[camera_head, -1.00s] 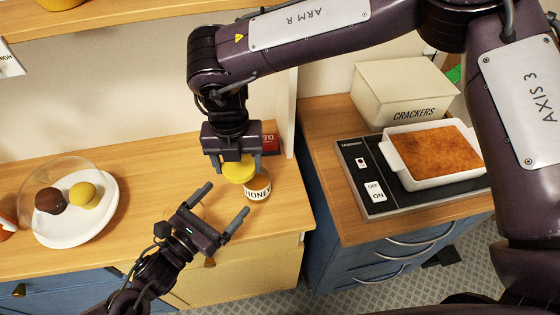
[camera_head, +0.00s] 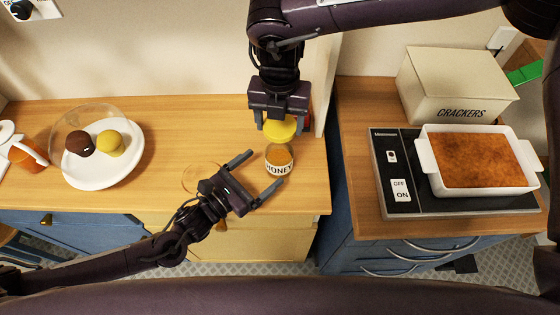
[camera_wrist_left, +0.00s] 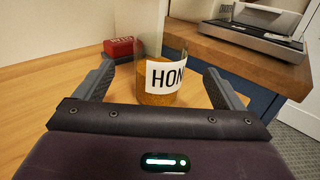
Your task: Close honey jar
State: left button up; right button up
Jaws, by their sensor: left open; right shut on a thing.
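The honey jar (camera_head: 279,162) stands upright on the wooden counter, clear with amber honey and a white label. My right gripper (camera_head: 281,119) is shut on the yellow lid (camera_head: 281,130), held over the jar's mouth. I cannot tell whether lid and jar touch. My left gripper (camera_head: 259,172) is open, its fingertips pointing at the jar from the lower left.
A red box (camera_wrist_left: 122,46) stands behind the jar, mostly hidden in the head view. A faint ring-shaped thing (camera_head: 200,178) is left of my left gripper. A white plate (camera_head: 100,176) with two round cakes is farther left. The cooktop (camera_head: 388,180) with a baking dish is right, across a gap.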

aim_at(279, 159)
pick_arm(q)
notch_tip(279, 159, down, 3)
jog(key=shift+w+d+r, duration=0.15)
pick_arm(e)
jog(key=shift+s+a+r, duration=0.1)
jog(key=shift+s+a, duration=0.05)
jog(key=shift+a, duration=0.1)
pick_arm(q)
jog(key=x, duration=0.6)
pick_arm(e)
jog(key=shift+w+d, duration=0.2)
jog(key=shift+d, duration=0.05)
pick_arm(q)
jog(key=shift+w+d, duration=0.2)
jog(key=shift+w, duration=0.05)
jog(key=shift+d, duration=0.1)
pick_arm(e)
jog(key=shift+s+a, duration=0.15)
pick_arm(q)
jog(key=shift+w, duration=0.1)
jog(key=c, duration=1.5)
jog(key=shift+o, duration=0.2)
pick_arm(e)
jog(key=shift+f, duration=2.55)
